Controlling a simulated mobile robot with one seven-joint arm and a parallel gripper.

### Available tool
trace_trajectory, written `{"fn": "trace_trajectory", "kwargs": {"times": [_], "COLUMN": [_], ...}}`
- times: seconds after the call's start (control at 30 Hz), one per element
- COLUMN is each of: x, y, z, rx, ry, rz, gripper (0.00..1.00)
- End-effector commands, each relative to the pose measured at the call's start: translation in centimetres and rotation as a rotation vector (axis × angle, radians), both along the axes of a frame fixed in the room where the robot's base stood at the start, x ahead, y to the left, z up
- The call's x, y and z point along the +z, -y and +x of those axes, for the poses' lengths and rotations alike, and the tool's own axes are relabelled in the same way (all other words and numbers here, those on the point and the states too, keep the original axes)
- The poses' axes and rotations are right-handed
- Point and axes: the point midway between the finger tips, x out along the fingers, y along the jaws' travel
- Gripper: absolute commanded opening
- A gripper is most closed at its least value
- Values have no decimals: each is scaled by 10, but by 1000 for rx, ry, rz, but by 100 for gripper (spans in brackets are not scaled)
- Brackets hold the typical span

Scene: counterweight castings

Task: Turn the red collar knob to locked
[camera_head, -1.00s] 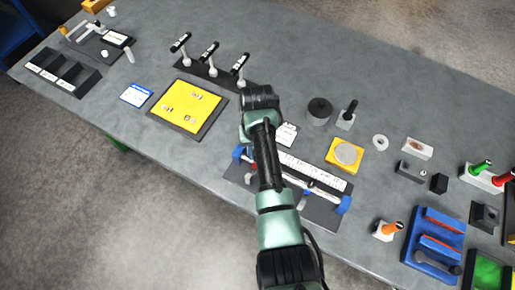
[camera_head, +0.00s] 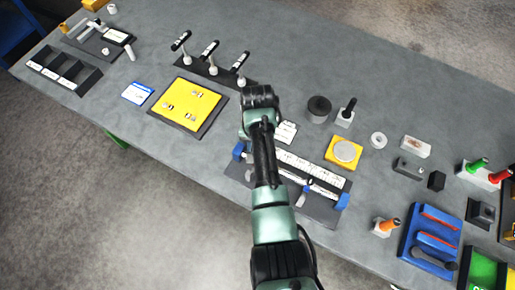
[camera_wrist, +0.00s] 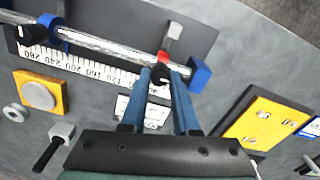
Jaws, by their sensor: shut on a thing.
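The rail fixture stands on a dark base (camera_wrist: 125,14), with a silver rod (camera_wrist: 105,42) between blue end blocks (camera_wrist: 200,73) and a white numbered scale (camera_wrist: 85,66) alongside. In the wrist view, a small red part (camera_wrist: 162,56), apparently the collar knob, sits on the rod near one blue end block. My gripper (camera_wrist: 163,72) has its two blue fingers close together around it, shut on it. The knob's markings cannot be read. In the head view my arm hides the fingers and knob.
Beside the fixture are a yellow pad with a grey disc (camera_head: 344,152), a white card (camera_head: 285,132) and a yellow panel (camera_head: 187,104) on a dark base. A dark round weight (camera_head: 319,109) stands behind.

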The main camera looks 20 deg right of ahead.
Motion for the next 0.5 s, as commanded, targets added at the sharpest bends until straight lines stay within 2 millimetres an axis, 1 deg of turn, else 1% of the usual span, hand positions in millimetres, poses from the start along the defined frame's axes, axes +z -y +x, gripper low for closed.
{"fn": "trace_trajectory", "kwargs": {"times": [0.13,0.17,0.2,0.3,0.5], "x": [1,1,1,1,1], "y": [1,1,1,1,1], "z": [1,1,1,1,0], "rx": [-2,-2,-2,-1,0], "ry": [5,5,4,2,2], "rz": [-2,-2,-2,-2,-1], "gripper": [0,34,41,59,59]}}
